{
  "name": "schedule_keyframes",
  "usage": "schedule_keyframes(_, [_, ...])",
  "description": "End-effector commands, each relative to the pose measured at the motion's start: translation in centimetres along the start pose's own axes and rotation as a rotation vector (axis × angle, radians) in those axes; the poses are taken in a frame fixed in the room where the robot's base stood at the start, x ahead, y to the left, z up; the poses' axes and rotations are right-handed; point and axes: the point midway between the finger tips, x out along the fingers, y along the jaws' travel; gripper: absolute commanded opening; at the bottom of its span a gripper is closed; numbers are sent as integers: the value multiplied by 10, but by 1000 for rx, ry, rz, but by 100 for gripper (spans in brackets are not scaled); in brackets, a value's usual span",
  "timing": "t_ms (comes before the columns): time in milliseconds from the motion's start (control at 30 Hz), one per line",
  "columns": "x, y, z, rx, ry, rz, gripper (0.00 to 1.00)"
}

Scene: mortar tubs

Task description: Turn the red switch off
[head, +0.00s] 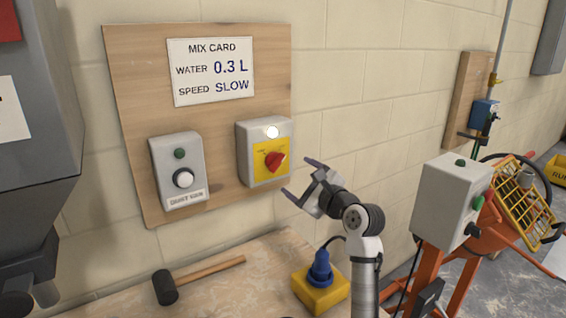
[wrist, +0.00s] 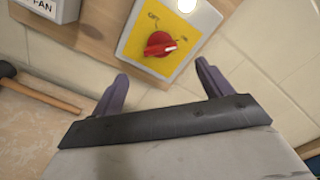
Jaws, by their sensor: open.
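The red switch (head: 274,162) is a rotary knob on a yellow plate, on a grey box (head: 247,148) mounted on the wooden wall board. A white lamp (head: 272,132) above the knob looks lit. In the wrist view the red switch (wrist: 159,44) is at upper middle, its pointer aimed to the right, with markings around it too small to read surely. My gripper (head: 298,178) is open and empty, just right of and below the switch box, apart from it. In the wrist view its two purple fingers (wrist: 162,88) stand below the knob, one to each side.
A second grey box (head: 178,171) with a white knob is left on the board, below a mix card (head: 211,70). On the bench lie a mallet (head: 200,277) and a yellow socket block with a blue plug (head: 320,287). An orange mixer (head: 500,215) stands right.

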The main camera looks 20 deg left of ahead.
Motion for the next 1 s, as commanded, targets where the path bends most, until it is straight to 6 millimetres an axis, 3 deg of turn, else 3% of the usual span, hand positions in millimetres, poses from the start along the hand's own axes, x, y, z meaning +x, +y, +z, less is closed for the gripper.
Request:
schedule_keyframes(100, [27, -2, 3, -1, 1, 3, 78])
schedule_keyframes(333, [64, -1, 2, -2, 1, 2, 78])
schedule_keyframes(500, [76, -1, 1, -3, 0, -1, 78])
schedule_keyframes(800, [79, 0, 0, -3, 0, -2, 78])
schedule_keyframes(1000, [78, 0, 0, -3, 0, -1, 53])
